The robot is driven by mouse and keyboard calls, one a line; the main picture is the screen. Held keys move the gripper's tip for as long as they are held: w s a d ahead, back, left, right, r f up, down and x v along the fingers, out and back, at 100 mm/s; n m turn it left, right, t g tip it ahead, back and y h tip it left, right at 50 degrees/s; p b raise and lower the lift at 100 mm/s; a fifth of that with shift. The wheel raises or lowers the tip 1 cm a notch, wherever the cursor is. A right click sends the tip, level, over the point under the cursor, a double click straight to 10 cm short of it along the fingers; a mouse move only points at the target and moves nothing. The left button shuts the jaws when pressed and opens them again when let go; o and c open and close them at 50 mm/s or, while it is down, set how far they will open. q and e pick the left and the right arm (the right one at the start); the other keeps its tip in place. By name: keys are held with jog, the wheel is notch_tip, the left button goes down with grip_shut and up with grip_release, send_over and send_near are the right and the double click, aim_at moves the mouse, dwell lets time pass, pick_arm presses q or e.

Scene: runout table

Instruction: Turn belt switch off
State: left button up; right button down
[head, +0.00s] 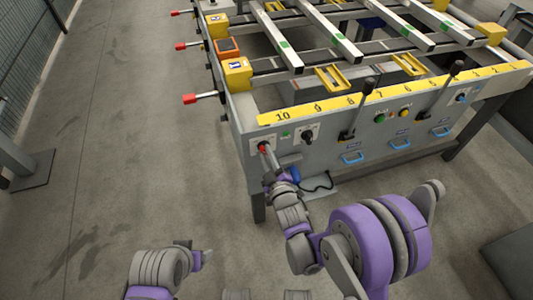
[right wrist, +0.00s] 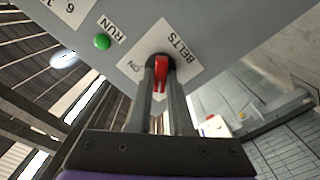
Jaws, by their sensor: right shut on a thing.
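The belt switch is a red-handled knob (right wrist: 161,70) on a white plate marked BELTS and ON. In the head view its red part (head: 262,148) shows at the left end of the table's front panel. My right gripper (right wrist: 161,88) is shut on the red handle, one finger on each side; it also shows at the panel in the head view (head: 267,157). The fingers hide part of the knob and plate. My left gripper (head: 206,256) is low in the head view, away from the table; its jaws are too unclear to read.
A green RUN light (right wrist: 102,42) sits beside the switch plate. Another black knob (head: 308,135) and a black lever (head: 359,107) are to the right on the panel. Red-tipped rods (head: 190,99) stick out of the table's left side. The floor (head: 130,150) at left is clear.

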jog(key=shift+n, duration=0.4)
jog(key=c, duration=0.8)
grip_release()
jog(key=b+v, duration=0.1)
jog(key=v, duration=0.9)
jog(key=shift+s+d+b, duration=0.1)
jog(key=shift+s+b, duration=0.3)
